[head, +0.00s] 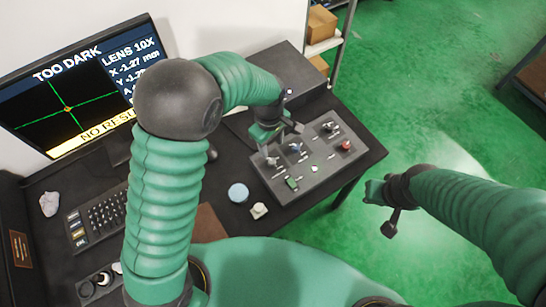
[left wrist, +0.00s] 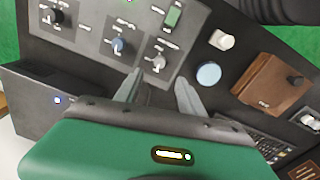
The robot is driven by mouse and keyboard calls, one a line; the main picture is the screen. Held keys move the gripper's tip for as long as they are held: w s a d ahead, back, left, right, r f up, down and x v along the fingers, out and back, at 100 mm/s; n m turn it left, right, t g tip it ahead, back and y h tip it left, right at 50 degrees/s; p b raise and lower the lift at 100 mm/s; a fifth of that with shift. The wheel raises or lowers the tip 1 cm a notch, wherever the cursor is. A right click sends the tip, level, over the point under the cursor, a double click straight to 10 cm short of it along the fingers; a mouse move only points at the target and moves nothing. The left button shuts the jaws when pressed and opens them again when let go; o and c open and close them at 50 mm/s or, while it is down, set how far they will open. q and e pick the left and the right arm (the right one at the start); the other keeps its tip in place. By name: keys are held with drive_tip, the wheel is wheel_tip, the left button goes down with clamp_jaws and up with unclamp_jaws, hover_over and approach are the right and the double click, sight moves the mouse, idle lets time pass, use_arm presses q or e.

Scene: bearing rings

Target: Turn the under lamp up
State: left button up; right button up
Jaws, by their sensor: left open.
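The control panel (head: 318,182) lies on the dark bench with several knobs and a green switch (head: 292,183). A grey knob (head: 272,161), a blue knob (head: 296,147) and a black knob (head: 328,127) stand in a row. The labels are too small to read. My left gripper (head: 281,139) is over the panel's far-left part. In the left wrist view its open fingers (left wrist: 158,92) point toward the grey knob (left wrist: 158,63), which is just beyond them, with nothing between them. The blue knob (left wrist: 121,47) is left of it. My right gripper (head: 382,207) is off the bench, over the floor.
The monitor (head: 62,98) reads "TOO DARK" and shows a green cross. A red button (head: 346,145) is at the panel's right. A light blue disc (head: 238,193), a small white piece (head: 259,210) and a keypad (head: 101,215) are on the bench. Green floor is open at right.

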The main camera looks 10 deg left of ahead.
sight(272, 161)
use_arm(q)
drive_tip(key=f, duration=1)
drive_tip(key=shift+w+f, duration=0.1)
drive_tip(key=shift+w, duration=0.25)
drive_tip(key=shift+s+d+f, duration=0.1)
drive_tip(key=shift+f, duration=0.25)
clamp_jaws()
